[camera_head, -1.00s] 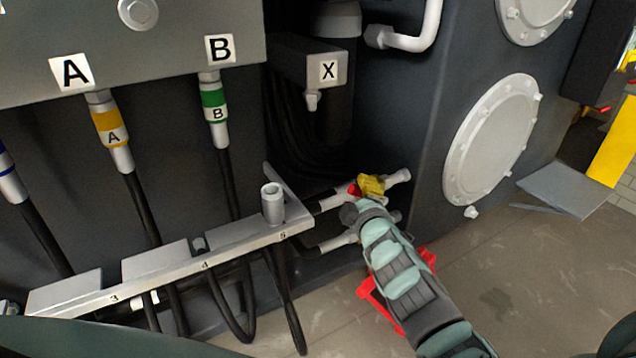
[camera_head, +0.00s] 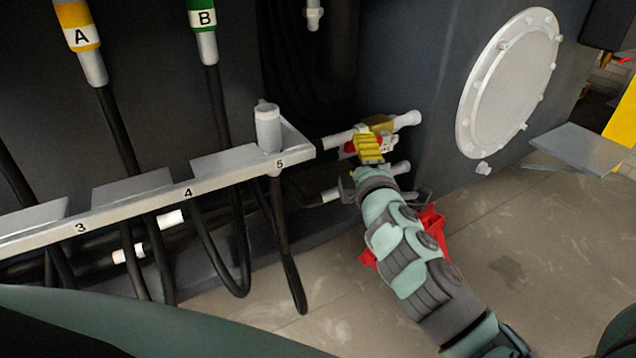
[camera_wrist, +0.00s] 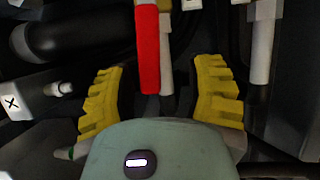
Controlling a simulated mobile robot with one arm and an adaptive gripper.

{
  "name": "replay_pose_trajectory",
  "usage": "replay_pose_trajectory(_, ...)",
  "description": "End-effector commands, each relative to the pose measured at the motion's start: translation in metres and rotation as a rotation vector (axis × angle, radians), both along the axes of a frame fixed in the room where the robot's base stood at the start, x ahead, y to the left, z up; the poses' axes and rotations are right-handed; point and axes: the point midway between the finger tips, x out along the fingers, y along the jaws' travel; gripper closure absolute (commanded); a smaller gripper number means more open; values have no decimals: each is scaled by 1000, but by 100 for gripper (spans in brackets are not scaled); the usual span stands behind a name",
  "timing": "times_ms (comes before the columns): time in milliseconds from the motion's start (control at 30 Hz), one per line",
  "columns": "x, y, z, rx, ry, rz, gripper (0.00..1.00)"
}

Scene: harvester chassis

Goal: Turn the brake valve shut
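The brake valve's red handle (camera_wrist: 148,50) hangs as a straight bar in the upper middle of the wrist view, beside a pale pipe. In the head view only a small red part of the handle (camera_head: 349,147) shows beside my gripper (camera_head: 370,146), by the upper light-grey pipe fitting (camera_head: 405,120). My gripper's yellow fingers also show in the wrist view (camera_wrist: 162,66), spread wide on both sides of the handle. Clear gaps show between each finger and the handle, so it is open and empty. The valve body is mostly hidden behind the fingers.
A numbered metal rail (camera_head: 235,165) with an upright post (camera_head: 267,128) lies left of my gripper. Black hoses (camera_head: 213,285) hang below it. A lower pipe fitting (camera_head: 401,168) sits near my wrist. A red stand (camera_head: 431,228) is on the floor behind my arm.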

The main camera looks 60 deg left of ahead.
Motion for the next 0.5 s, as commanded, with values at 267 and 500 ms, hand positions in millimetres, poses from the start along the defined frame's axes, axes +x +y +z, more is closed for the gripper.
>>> replay_pose_trajectory(267,-20,-43,0,-3,3,-4,46)
replay_pose_trajectory(500,-37,-78,-1,-4,4,-6,46)
